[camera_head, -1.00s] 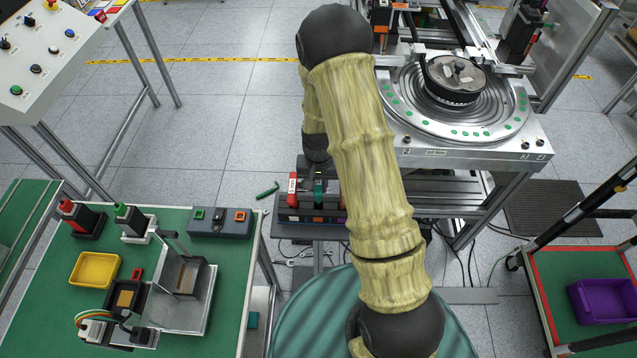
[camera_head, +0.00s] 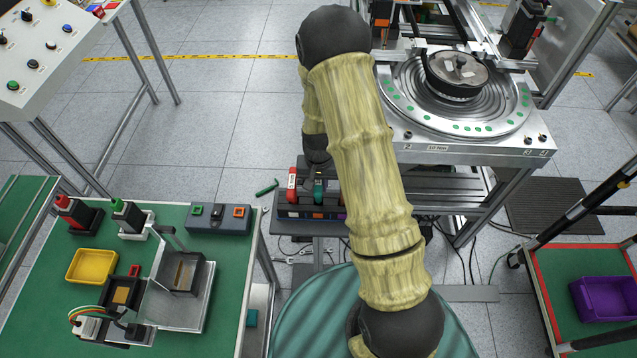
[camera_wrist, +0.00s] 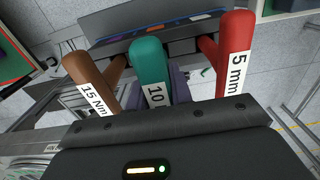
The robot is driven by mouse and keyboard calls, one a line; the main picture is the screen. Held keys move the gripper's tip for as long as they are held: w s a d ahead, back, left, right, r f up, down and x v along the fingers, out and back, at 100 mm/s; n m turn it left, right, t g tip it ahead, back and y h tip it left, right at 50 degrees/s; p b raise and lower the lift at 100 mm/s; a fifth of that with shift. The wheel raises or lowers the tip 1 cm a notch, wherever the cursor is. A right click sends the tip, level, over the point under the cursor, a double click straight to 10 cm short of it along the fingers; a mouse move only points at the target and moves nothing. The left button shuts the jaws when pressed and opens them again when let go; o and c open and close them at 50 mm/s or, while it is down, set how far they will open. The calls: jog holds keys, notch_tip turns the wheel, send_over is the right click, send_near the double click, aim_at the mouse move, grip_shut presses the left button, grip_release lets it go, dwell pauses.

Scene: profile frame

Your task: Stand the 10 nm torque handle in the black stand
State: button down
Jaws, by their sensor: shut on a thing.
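The 10 Nm torque handle is teal with a white "10" label (camera_wrist: 152,68); part of the label is hidden. It also shows in the head view (camera_head: 319,192), beside a red handle (camera_head: 292,184). My gripper (camera_wrist: 165,100) is shut on the teal handle, its fingertips mostly hidden; in the head view my arm covers much of it. A brown "15 Nm" handle (camera_wrist: 90,80) is left of it and a red "5 mm" handle (camera_wrist: 236,50) right of it, over a dark rack with coloured labels (camera_head: 300,212). I cannot tell for sure which dark holder is the black stand.
A green table (camera_head: 170,240) at left carries a yellow tray (camera_head: 92,265), a black block with a red top (camera_head: 78,216), a grey button box (camera_head: 218,218) and a metal fixture. A round turntable (camera_head: 400,110) stands at back right. A green tool (camera_head: 266,187) lies on the floor.

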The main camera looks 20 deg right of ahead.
jog(key=shift+f+b, duration=0.7)
jog(key=shift+f, duration=0.35)
jog(key=c, duration=1.2)
grip_release()
jog(key=shift+o, duration=0.2)
jog(key=shift+r, duration=0.1)
notch_tip(320, 180, up, 17)
jog(key=b, duration=0.2)
jog(key=shift+r, duration=0.15)
jog(key=s+r+n+t, duration=0.2)
jog(key=s+n, duration=0.1)
jog(key=s, duration=1.1)
jog(key=shift+r+n+t, duration=0.3)
jog(key=shift+s, duration=0.1)
